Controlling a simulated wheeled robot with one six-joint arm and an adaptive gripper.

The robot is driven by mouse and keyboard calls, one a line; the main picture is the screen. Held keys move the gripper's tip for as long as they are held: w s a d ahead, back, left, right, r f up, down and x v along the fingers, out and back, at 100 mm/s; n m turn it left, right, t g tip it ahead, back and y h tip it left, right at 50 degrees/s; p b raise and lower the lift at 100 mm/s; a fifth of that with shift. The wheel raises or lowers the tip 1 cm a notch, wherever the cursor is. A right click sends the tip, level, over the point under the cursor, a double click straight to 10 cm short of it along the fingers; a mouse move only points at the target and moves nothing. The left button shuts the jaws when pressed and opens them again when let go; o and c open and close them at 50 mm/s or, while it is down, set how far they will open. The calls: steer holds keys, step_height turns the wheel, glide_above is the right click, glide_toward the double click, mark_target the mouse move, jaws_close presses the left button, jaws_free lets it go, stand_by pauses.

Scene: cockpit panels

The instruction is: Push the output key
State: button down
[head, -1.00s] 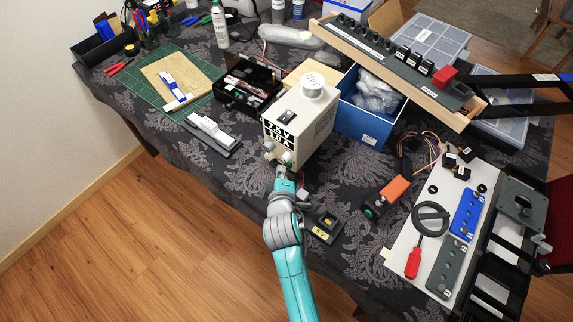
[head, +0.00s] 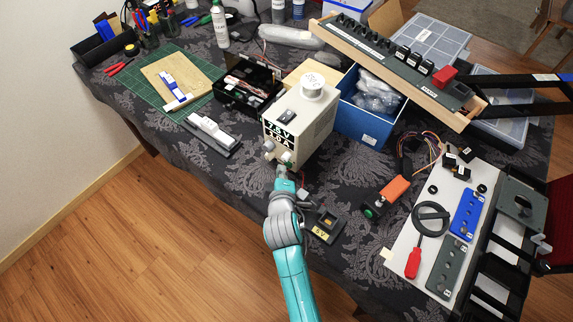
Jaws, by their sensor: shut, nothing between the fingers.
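A cream power supply box (head: 312,128) stands near the front edge of the table. Its black display (head: 279,132) reads about 7.5 V and 1.0 A, and a round white part sits on its top. Small knobs and a greenish key (head: 287,157) show low on its front face. My gripper (head: 282,170) is right in front of the lower front face, close to the green key. The fingers are small here and partly hidden by my wrist; they look shut and empty. I cannot tell whether they touch the key.
A small black box marked 5V (head: 325,226) lies right of my wrist. An orange-handled device (head: 390,194) lies further right. A blue box (head: 365,112) stands behind the supply, and a white-and-grey device (head: 212,132) lies to the left. The floor at front left is clear.

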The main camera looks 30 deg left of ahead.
steer(key=shift+w, duration=0.35)
steer(key=shift+s, duration=0.45)
steer(key=shift+s, duration=0.1)
steer(key=shift+s+a, duration=0.15)
steer(key=shift+s, duration=1.3)
steer(key=shift+s+a, duration=0.1)
steer(key=shift+s, duration=1.35)
